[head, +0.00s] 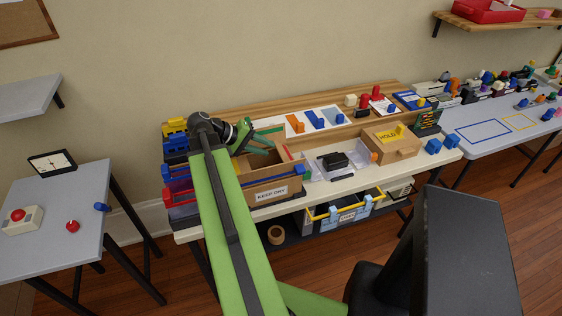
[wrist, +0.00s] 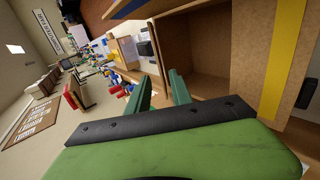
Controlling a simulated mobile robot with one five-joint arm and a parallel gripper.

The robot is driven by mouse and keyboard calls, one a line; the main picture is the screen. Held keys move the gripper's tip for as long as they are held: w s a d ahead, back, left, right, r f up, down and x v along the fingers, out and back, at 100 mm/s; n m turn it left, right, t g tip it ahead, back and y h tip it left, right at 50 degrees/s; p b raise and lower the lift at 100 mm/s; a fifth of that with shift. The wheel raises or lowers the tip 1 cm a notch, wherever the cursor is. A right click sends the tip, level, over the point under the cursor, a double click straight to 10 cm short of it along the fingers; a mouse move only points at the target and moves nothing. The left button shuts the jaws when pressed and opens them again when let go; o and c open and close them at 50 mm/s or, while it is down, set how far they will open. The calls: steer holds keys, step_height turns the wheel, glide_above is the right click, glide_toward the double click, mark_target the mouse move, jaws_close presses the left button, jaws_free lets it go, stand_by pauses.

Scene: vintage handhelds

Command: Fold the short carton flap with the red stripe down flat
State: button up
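The open carton (head: 262,192) with a KEEP DRY label stands on the workbench. A narrow red stripe shows on a raised flap (head: 287,153) at its right end; I cannot make out its exact angle. I cannot make out the red stripe there.
A blue stripe (head: 299,170) runs along the carton's front edge. Blue and red bins (head: 178,172) stand to its left. A clear tray with a black item (head: 335,160) and a HOLD box (head: 392,143) stand to its right. My green arm hides the carton's left part.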

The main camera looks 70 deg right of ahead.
mark_target(282, 152)
steer(key=b+x, duration=0.3)
steer(key=x, duration=0.4)
steer(key=shift+f, duration=0.25)
steer(key=shift+s+d+f+b, duration=0.1)
steer(key=shift+s+d+b, duration=0.2)
steer(key=shift+s+b, duration=0.05)
steer(key=shift+c, duration=0.3)
jaws_close()
